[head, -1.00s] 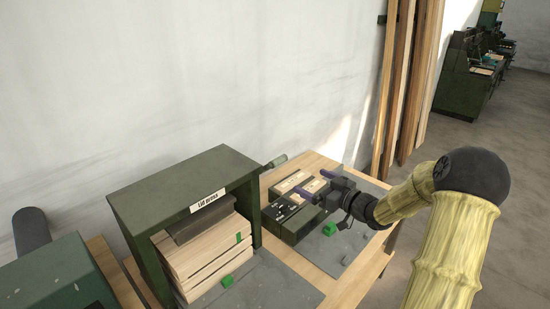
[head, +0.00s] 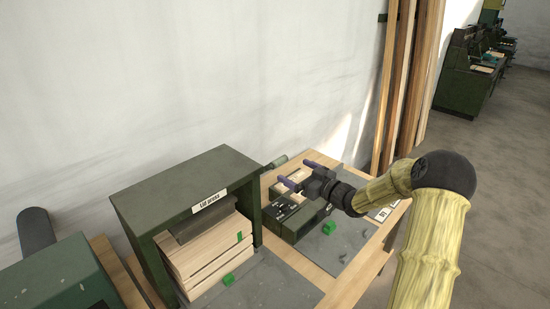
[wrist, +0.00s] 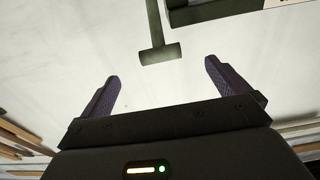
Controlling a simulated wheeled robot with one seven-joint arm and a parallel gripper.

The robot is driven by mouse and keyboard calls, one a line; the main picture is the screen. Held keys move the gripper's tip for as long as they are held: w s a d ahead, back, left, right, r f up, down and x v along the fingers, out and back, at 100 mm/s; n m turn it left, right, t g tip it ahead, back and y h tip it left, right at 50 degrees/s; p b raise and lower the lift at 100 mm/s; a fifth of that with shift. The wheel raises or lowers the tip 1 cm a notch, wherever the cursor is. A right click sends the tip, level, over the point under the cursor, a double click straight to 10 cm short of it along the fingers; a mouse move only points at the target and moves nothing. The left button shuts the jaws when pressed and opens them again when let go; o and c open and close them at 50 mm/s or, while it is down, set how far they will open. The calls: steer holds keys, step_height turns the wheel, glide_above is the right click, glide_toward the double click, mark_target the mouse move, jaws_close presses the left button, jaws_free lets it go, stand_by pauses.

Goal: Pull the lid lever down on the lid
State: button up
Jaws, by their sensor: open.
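The dark green lid press (head: 185,180) stands at the left, labelled "Lid press". Its lever (head: 274,163) sticks out from the right side, with a thicker grip at its end. In the wrist view the lever (wrist: 159,53) shows as a rod with a crosswise grip, ahead of and roughly between the fingers. My gripper (head: 299,173) is open and empty, just right of the lever's end, apart from it. Its two purple fingers also show in the wrist view (wrist: 162,74). A stack of pale wooden crate boards (head: 208,258) sits inside the press.
A green-black box (head: 310,222) with pale wooden pieces stands on the wooden table under my gripper. Tall planks (head: 400,80) lean on the wall behind. Air around the lever looks clear.

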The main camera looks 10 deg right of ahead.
mark_target(281, 164)
steer(key=p+x, duration=0.2)
steer(key=x, duration=0.8)
steer(key=shift+w+p, duration=0.1)
steer(key=shift+p, duration=0.3)
steer(key=shift+a, duration=0.1)
steer(key=c, duration=1.3)
steer(key=shift+f, duration=0.1)
